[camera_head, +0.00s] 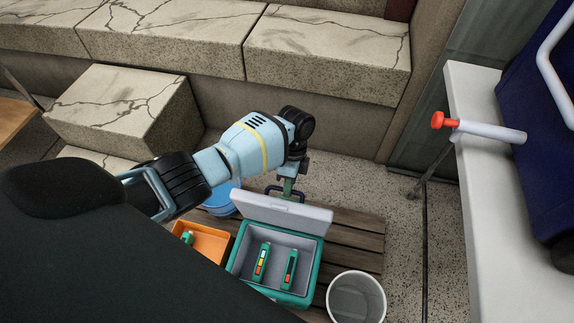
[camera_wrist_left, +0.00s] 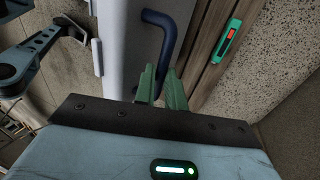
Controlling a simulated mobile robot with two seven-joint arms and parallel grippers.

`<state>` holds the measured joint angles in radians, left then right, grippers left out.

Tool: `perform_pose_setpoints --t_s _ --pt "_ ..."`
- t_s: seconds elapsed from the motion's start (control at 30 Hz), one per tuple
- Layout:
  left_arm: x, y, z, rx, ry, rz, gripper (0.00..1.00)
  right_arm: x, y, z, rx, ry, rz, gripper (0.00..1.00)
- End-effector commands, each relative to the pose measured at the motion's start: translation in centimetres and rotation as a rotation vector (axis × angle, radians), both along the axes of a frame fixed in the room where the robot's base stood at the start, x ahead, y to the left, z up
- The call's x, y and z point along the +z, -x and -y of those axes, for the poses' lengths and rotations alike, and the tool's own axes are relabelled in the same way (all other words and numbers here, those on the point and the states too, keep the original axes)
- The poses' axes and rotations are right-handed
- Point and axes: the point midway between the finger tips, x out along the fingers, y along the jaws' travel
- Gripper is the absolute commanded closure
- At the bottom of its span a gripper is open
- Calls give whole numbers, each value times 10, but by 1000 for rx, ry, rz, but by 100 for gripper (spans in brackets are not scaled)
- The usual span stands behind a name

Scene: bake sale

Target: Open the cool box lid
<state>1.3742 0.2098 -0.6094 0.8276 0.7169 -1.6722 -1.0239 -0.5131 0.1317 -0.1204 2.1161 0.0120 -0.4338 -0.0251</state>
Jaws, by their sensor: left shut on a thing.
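The green cool box (camera_head: 310,278) stands on a slatted wooden pallet, its grey inside showing. Its pale grey lid (camera_head: 270,212) is raised and tilted back at the far side. Two green devices with coloured marks (camera_head: 262,262) are inside. My left gripper (camera_head: 288,188) is at the lid's far edge, shut on the dark lid handle. In the left wrist view, the green fingers (camera_wrist_left: 162,90) are at the dark blue handle (camera_wrist_left: 166,35), next to the pale lid face (camera_wrist_left: 118,50). The exact finger contact is partly hidden. My right gripper is not in view.
An orange bin (camera_head: 213,246) stands left of the box, a blue bucket (camera_head: 220,205) behind it, and a white bucket (camera_head: 356,300) at front right. Stone steps (camera_head: 325,55) rise behind. A white table (camera_head: 475,190) holds a red-tipped cylinder (camera_head: 490,130). Speckled floor right of the pallet is clear.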

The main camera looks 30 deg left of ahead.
Motion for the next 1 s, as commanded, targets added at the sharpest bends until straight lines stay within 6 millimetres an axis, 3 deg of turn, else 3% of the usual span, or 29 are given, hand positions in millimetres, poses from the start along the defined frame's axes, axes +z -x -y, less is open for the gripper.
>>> perform_pose_setpoints --t_s 0.03,0.3,0.73,0.77,0.9,1.0 --pt "-14 4 -2 4 -5 -19 100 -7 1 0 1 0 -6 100" --pt "-13 -8 -5 2 -4 -19 100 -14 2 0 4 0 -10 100" --pt "-12 -9 -6 1 -6 -20 100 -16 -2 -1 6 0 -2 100" --pt "-12 -9 -6 1 -6 -20 86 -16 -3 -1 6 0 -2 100" --pt "-10 -10 -5 1 -4 -17 68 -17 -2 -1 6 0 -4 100" --pt "-9 -11 -5 1 -3 -14 67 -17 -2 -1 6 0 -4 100"
